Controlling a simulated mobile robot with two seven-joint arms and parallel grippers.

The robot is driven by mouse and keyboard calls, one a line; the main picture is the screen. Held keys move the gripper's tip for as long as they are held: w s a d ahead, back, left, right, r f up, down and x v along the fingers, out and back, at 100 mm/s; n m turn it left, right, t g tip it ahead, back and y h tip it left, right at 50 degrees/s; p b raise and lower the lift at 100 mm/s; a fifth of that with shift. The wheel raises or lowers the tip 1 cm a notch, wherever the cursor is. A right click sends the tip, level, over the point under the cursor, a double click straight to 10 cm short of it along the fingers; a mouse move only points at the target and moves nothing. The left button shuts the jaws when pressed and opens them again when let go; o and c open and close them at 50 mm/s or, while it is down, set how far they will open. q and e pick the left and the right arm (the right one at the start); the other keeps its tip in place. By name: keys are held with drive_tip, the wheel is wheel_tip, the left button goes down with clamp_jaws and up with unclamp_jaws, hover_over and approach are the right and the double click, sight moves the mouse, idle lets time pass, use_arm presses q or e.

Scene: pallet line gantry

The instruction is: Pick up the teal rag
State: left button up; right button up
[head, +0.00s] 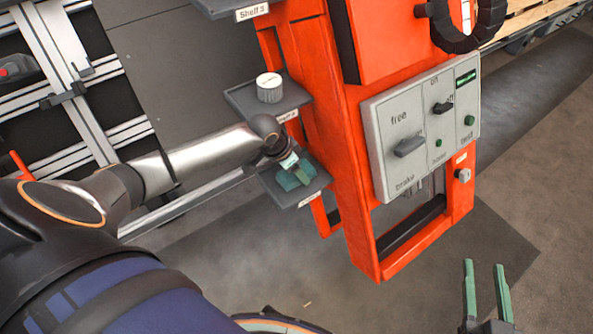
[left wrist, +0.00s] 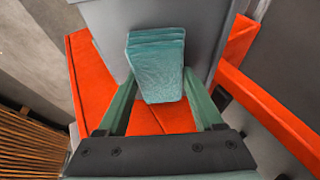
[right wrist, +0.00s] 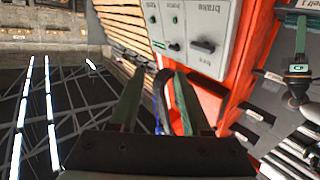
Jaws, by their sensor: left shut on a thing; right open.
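The teal rag (left wrist: 157,68) is a folded, layered cloth between the two green fingers of my left gripper (left wrist: 160,88) in the left wrist view. In the head view the rag (head: 284,182) is at the small grey lower shelf (head: 312,190) on the orange gantry post. My left gripper (head: 298,172) reaches it from the left and is shut on it. Whether the rag still touches the shelf is unclear. My right gripper (head: 486,270) is open and empty at the bottom right, well away from the rag; its fingers also show in the right wrist view (right wrist: 155,80).
A white-topped round object (head: 269,88) stands on the grey shelf (head: 240,100) just above. Another shelf (head: 225,8) is at the top. A grey switch panel (head: 425,125) is on the orange post (head: 330,130). The floor (head: 400,290) at the lower middle is clear.

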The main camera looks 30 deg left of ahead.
use_arm(q)
drive_tip(key=c, duration=0.5)
use_arm(e)
drive_tip(key=shift+f, duration=0.1)
use_arm(q)
drive_tip(key=shift+b, duration=0.3)
drive_tip(key=shift+r, duration=0.35)
wheel_tip(320, 180, up, 4)
drive_tip(key=shift+r+p, duration=0.1)
drive_tip(key=shift+p, duration=0.7)
wheel_tip(320, 180, up, 5)
drive_tip(key=shift+f+p, duration=0.15)
drive_tip(key=shift+p, duration=0.6)
wheel_tip(320, 180, up, 19)
drive_tip(key=p, duration=0.5)
hover_over(303, 166)
drive_tip(key=s, duration=0.2)
drive_tip(key=shift+a, duration=0.3)
use_arm(e)
drive_tip(key=s+a+f+m+g+h, duration=0.1)
drive_tip(key=s+f+g, duration=0.6)
drive_tip(key=f, duration=0.4)
drive_tip(key=shift+s+m, duration=0.15)
drive_tip(key=shift+m, duration=0.15)
